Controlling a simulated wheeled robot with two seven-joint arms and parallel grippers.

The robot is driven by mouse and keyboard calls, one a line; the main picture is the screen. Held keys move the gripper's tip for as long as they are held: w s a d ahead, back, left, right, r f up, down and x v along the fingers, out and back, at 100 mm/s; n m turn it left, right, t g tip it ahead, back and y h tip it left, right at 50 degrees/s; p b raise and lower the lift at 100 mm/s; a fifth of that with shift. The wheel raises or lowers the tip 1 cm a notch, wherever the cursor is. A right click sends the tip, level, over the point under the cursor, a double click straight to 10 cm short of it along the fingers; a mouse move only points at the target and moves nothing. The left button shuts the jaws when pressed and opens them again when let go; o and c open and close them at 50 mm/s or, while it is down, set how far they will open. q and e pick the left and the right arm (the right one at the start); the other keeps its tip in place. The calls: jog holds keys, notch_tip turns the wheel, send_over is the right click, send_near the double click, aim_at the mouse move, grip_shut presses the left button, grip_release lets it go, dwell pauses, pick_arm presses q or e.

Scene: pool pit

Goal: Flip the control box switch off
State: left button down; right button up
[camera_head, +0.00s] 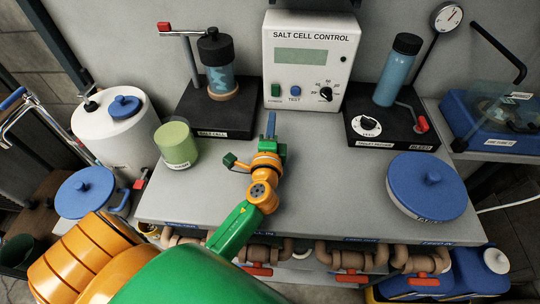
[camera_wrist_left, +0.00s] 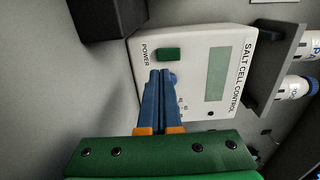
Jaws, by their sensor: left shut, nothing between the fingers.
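The white control box (camera_head: 312,55), marked SALT CELL CONTROL, stands at the back middle of the bench. Its green switch (camera_head: 275,90) is at the lower left of its face, beside a blue TEST button (camera_head: 295,91) and a black dial (camera_head: 326,94). My left gripper (camera_head: 271,114) is shut and empty, just in front of and below the switch. In the left wrist view, the blue fingertips (camera_wrist_left: 161,74) are close to the green switch (camera_wrist_left: 168,54) beside the word POWER. I cannot tell whether they touch the box. My right gripper is not in view.
A clear blue cell on a black base (camera_head: 218,118) stands left of the box. Another blue cylinder (camera_head: 397,70) with a dial and red-tipped lever stands right. A green pot (camera_head: 176,145) and a blue lid (camera_head: 426,186) lie nearer. The bench middle (camera_head: 325,180) is clear.

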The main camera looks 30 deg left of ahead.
pick_arm(q)
jog(key=s+f+b, duration=0.1)
jog(key=s+d+f, duration=0.1)
jog(key=shift+s+f+b, duration=0.25)
jog(key=shift+s+b, duration=0.1)
jog(key=shift+s, duration=0.05)
jog(key=v, duration=0.3)
jog(key=shift+s+d+r+b, duration=0.15)
jog(key=shift+s+r+b, duration=0.1)
jog(key=shift+b, duration=0.15)
jog(key=shift+w, duration=0.15)
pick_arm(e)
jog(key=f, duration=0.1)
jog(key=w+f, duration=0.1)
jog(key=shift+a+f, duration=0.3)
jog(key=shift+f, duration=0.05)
pick_arm(q)
jog(key=shift+w+f, duration=0.1)
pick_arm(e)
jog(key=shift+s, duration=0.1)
